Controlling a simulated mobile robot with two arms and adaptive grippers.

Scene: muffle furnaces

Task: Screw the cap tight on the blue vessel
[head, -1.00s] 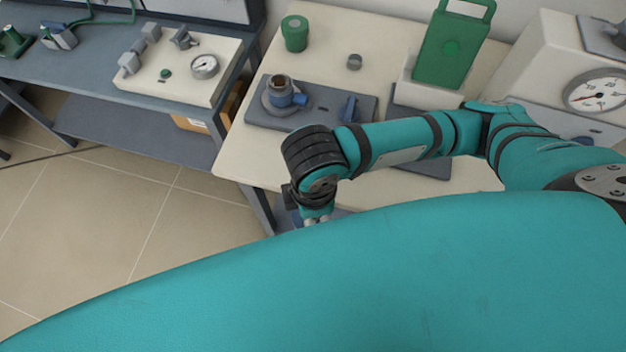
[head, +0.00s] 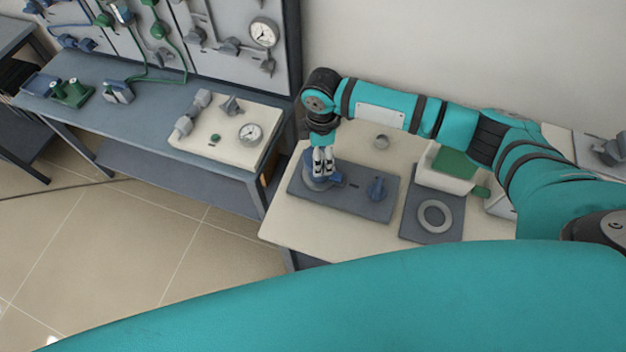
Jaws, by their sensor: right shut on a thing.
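The blue vessel (head: 318,184) stands near the left end of a grey plate (head: 356,206) on the light worktable. A blue side piece shows to its right. My right gripper (head: 323,168) points straight down over the vessel, its fingers closed at the vessel's top. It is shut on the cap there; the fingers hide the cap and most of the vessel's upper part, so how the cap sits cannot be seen. My left gripper is out of view.
To the right are a dark plate with a grey ring (head: 435,216) and a white box (head: 442,172). A gauge panel (head: 228,135) lies on the left bench.

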